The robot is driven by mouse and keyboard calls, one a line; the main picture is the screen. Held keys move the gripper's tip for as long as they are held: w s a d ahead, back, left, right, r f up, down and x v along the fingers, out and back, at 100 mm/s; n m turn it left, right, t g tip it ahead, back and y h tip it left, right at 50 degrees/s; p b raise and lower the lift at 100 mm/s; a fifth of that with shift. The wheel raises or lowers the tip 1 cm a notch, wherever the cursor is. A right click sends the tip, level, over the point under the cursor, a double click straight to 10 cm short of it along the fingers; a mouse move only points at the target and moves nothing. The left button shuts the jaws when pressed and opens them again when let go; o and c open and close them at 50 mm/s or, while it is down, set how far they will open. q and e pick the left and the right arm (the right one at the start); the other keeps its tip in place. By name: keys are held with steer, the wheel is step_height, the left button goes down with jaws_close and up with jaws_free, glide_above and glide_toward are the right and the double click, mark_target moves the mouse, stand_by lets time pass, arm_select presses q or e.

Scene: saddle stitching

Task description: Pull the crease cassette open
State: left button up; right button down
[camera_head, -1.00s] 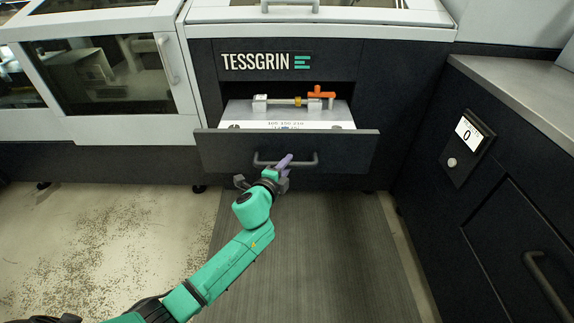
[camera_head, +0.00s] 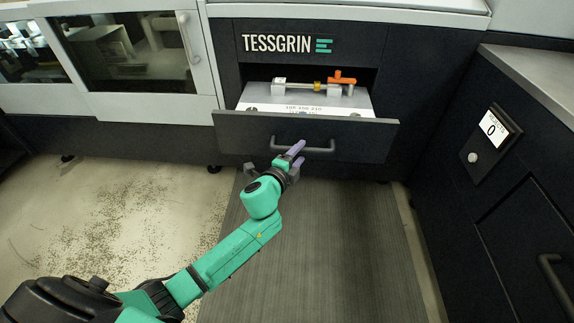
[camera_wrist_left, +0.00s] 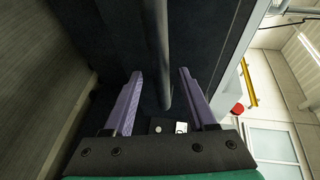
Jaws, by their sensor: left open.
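The crease cassette (camera_head: 240,135) is a dark drawer standing out of the machine under the TESSGRIN label. Its white and grey top shows behind the front panel. A dark bar handle (camera_head: 320,150) is on the front. My left gripper (camera_head: 297,155), with purple fingers, is at the handle's middle. In the left wrist view the gripper (camera_wrist_left: 158,100) is open, and the handle bar (camera_wrist_left: 158,45) shows between its two fingers. I cannot tell whether a finger touches the bar. My right gripper is in neither view.
An orange lever (camera_head: 342,78) and a metal shaft sit on the cassette's top. A dark cabinet (camera_head: 520,200) with a small display reading 0 (camera_head: 490,125) stands close on the right. A grey mat (camera_head: 320,250) covers the floor in front, with free room.

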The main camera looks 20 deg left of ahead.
arm_select(q)
steer(key=v, duration=1.2)
steer(key=shift+p, duration=0.3)
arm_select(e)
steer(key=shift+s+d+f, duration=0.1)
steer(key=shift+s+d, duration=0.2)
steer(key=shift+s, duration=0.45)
